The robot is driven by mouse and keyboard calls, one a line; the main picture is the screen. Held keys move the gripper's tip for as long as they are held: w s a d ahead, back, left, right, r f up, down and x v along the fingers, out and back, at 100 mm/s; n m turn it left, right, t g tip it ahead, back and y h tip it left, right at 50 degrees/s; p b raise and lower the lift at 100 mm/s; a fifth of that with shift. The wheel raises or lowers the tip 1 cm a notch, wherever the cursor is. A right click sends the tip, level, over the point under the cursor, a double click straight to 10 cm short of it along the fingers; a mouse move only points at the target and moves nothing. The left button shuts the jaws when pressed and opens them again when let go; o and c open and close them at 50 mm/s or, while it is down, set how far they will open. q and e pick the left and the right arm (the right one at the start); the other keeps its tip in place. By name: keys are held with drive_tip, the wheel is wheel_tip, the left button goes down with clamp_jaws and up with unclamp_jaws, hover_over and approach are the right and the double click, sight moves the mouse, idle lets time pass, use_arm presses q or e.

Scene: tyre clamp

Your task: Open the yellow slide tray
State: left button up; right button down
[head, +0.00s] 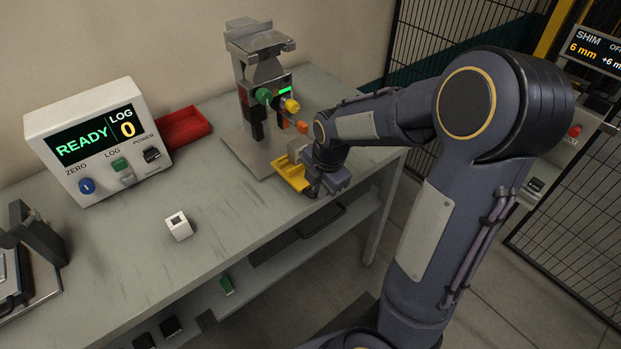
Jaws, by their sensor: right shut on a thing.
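The yellow slide tray (290,177) is at the front of the grey metal fixture (254,85) on the bench. My right arm reaches in from the right, and my right gripper (311,188) is at the tray's right end, shut on part of it. The gripper's own wrist hides the held part and the exact contact of the fingers. A light grey block (297,150) shows just behind the tray, partly covered by the wrist. My left gripper is not in view.
A box with a READY display (98,142) and a red bin (183,128) stand at the back left. A small white square part (178,226) lies on the bench (120,250). A dark device (35,250) is at the left edge. The bench's middle front is mostly clear.

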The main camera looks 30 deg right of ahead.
drive_tip(key=c, duration=1.8)
unclamp_jaws()
drive_tip(key=shift+o, duration=0.2)
wheel_tip(320, 180, up, 8)
drive_tip(key=s, duration=0.1)
drive_tip(key=shift+s+f, duration=0.15)
drive_tip(key=shift+s, duration=0.1)
drive_tip(key=shift+d, duration=0.1)
drive_tip(key=s+a+m+t+y, duration=0.1)
drive_tip(key=s+a+m, duration=0.5)
drive_tip(key=s+m, duration=0.2)
drive_tip(key=s+a+r+m+t+y, duration=0.1)
drive_tip(key=s+a+m, duration=0.5)
drive_tip(key=m, duration=0.6)
drive_tip(key=shift+s+r+m+t+y, duration=0.3)
drive_tip(key=shift+s+t+y, duration=0.45)
drive_tip(key=shift+s, duration=0.2)
